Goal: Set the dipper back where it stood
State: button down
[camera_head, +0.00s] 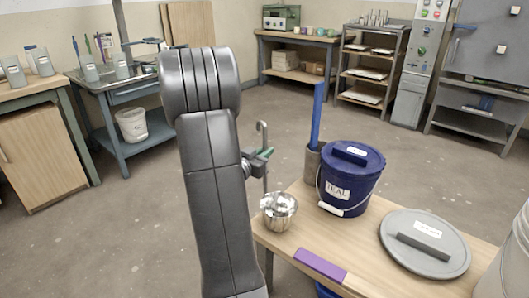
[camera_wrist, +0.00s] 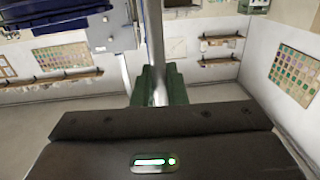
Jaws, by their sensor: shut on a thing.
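The dipper has a steel rod with a hooked top (camera_head: 262,128) and what looks like its shiny round cup (camera_head: 279,211) at the bottom, by the table's left corner. I cannot tell whether the cup rests on the table or hangs just above it. My gripper (camera_head: 258,163) is shut on the rod, below the hook, and the rod looks about upright. In the wrist view my gripper's green fingers (camera_wrist: 159,88) close around the steel rod (camera_wrist: 157,62); the cup is hidden there.
On the wooden table (camera_head: 285,248) stand a blue lidded bucket (camera_head: 345,192) labelled TEAL, a grey cylinder (camera_head: 313,160) with a blue stick (camera_head: 318,112), a grey lid (camera_head: 398,243) and a purple strip (camera_head: 320,265). A pale bucket (camera_head: 510,265) is at the right edge. Open floor lies behind.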

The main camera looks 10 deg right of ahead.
jog(key=shift+f+b, duration=0.3)
jog(key=shift+f, duration=0.15)
jog(key=c, duration=0.6)
grip_release()
dwell(0.8)
jog(key=shift+s+a+r+p, duration=0.1)
jog(key=shift+a+r+p, duration=0.1)
jog(key=shift+p, duration=0.7)
jog(key=v, duration=1.4)
jog(key=shift+s+a+f, duration=0.15)
jog(key=shift+s+f, duration=0.1)
jog(key=shift+f, duration=0.05)
